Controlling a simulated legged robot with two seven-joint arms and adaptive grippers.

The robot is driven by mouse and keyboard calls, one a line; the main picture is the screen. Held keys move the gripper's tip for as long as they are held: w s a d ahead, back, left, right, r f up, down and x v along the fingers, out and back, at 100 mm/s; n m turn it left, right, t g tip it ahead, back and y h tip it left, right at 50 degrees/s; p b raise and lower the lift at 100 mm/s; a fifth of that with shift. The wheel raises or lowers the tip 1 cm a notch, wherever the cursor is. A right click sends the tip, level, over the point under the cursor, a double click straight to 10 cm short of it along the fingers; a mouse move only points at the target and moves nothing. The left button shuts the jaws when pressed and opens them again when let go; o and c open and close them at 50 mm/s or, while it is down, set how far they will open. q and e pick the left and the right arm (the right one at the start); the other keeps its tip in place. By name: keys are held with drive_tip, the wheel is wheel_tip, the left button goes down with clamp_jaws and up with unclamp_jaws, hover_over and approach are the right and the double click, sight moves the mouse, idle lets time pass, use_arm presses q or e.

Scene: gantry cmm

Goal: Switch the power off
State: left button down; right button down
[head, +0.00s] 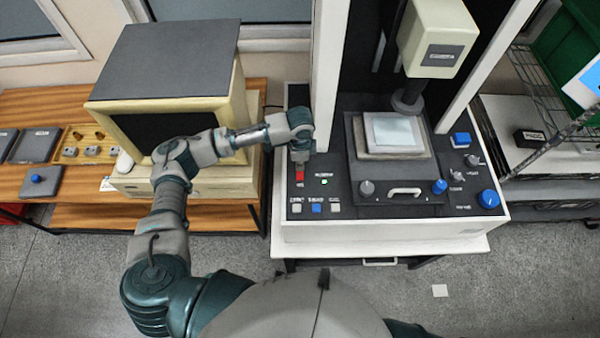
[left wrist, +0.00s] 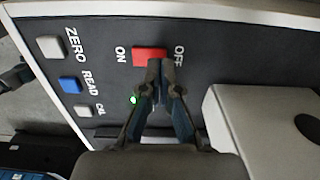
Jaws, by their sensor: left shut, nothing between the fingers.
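The red power switch (head: 299,176) sits on the dark control panel of the white gantry machine (head: 400,230). In the left wrist view the red switch (left wrist: 147,56) lies between the labels ON and OFF. A small green light (left wrist: 133,99) is lit beside it and also shows in the head view (head: 324,182). My left gripper (head: 299,160) is shut and empty, pointing down at the panel. In the left wrist view its fingertips (left wrist: 162,68) overlap the OFF end of the switch; I cannot tell whether they touch it. My right gripper is out of view.
Buttons marked ZERO (left wrist: 50,47), READ (left wrist: 69,84) and CAL (left wrist: 83,111) are near the switch. A raised block with a plate (head: 398,135), several knobs and a blue dial (head: 488,199) stand to the right. A beige monitor (head: 165,85) stands at left.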

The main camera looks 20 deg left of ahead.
use_arm(q)
drive_tip(key=shift+f, duration=0.95)
idle(0.3)
wheel_tip(320, 180, up, 7)
drive_tip(key=p, duration=0.8)
drive_tip(key=shift+r+p, duration=0.1)
drive_tip(key=shift+p, duration=0.25)
